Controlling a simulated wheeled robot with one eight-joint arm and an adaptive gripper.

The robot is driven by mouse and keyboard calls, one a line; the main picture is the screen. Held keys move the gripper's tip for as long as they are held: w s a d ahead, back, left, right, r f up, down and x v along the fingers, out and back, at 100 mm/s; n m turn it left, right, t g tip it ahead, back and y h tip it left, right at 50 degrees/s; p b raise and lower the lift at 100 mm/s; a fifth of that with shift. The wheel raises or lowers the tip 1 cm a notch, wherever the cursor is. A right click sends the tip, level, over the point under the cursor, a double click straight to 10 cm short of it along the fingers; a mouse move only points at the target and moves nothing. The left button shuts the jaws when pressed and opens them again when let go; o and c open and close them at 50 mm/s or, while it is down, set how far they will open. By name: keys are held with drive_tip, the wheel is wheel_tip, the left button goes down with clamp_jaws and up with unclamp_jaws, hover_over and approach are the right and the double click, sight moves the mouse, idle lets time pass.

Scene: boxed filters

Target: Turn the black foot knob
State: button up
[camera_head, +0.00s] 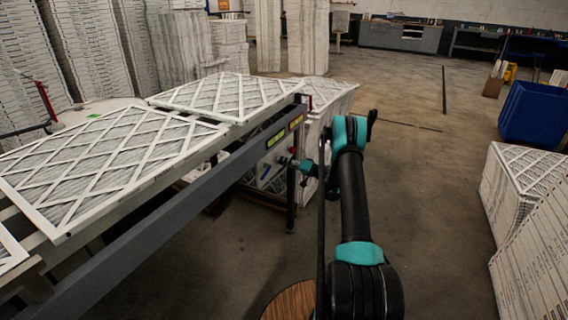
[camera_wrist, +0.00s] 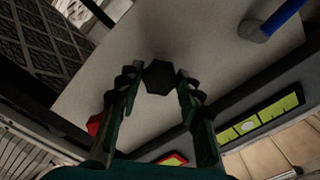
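A black faceted knob (camera_wrist: 160,77) stands out against a pale grey panel (camera_wrist: 215,60) in the wrist view. My gripper (camera_wrist: 158,80) has its two dark fingers spread, one on each side of the knob. The knob sits between or just beyond the fingertips; I cannot tell whether either finger touches it. In the head view, my gripper (camera_head: 285,161) reaches to the panel under the end of the conveyor frame. The knob is too small or hidden to make out there.
A blue handle with a dark end (camera_wrist: 272,20) is at the upper right of the wrist view. A grey conveyor rail (camera_head: 190,212) carrying framed filters (camera_head: 105,160) runs left of my arm. Floor to the right is open, with stacked filters (camera_head: 515,190) beyond.

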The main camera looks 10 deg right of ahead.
drive_tip(key=o, duration=0.5)
drive_tip(key=shift+c, duration=0.2)
drive_tip(key=shift+s+d, duration=0.1)
drive_tip(key=shift+d, duration=0.05)
drive_tip(key=v, duration=1.1)
drive_tip(key=shift+s+d, duration=0.25)
drive_tip(key=shift+d, duration=0.05)
